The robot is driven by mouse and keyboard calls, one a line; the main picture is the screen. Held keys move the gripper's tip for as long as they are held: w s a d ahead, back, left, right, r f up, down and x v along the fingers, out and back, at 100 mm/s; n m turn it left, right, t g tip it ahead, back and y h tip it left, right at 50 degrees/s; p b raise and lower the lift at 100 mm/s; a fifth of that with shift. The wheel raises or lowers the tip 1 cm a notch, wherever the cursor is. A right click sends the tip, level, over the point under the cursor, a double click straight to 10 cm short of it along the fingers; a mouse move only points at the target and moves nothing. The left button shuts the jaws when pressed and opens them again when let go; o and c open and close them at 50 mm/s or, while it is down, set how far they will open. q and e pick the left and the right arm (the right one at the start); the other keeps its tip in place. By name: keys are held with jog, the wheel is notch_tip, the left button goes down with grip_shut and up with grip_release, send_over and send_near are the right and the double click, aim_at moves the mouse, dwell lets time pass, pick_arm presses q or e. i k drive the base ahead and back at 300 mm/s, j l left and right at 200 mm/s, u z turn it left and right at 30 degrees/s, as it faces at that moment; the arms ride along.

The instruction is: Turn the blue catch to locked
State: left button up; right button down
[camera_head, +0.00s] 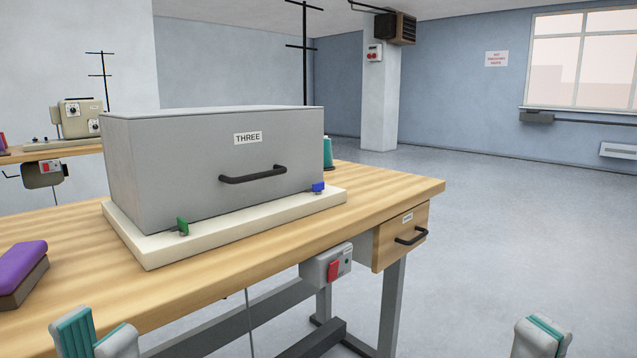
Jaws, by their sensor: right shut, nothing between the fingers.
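The blue catch (318,187) is a small tab at the lower right front corner of a grey box cover (170,165) labelled THREE. It juts out just above the cream base (240,226); its exact turn is too small to judge. A green catch (182,226) stands up at the lower left of the same front face. My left gripper (97,336) is open and empty at the bottom left, in front of the table. My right gripper (542,338) is shut and empty at the bottom right, well away from the blue catch. Both grippers are partly cut off by the frame.
The cover has a black handle (253,175). A purple-topped brush-like block (22,270) lies on the wooden table (395,192) at left. A teal spool (328,153) stands behind the box. A switch box (328,267) and drawer (400,236) sit under the table's edge.

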aim_at(317, 188)
jog(key=u, duration=0.35)
jog(key=i+l+u, duration=0.1)
jog(key=l+u, duration=0.6)
jog(key=u, duration=0.25)
jog(key=l+u, duration=0.45)
jog(key=i+j, duration=0.05)
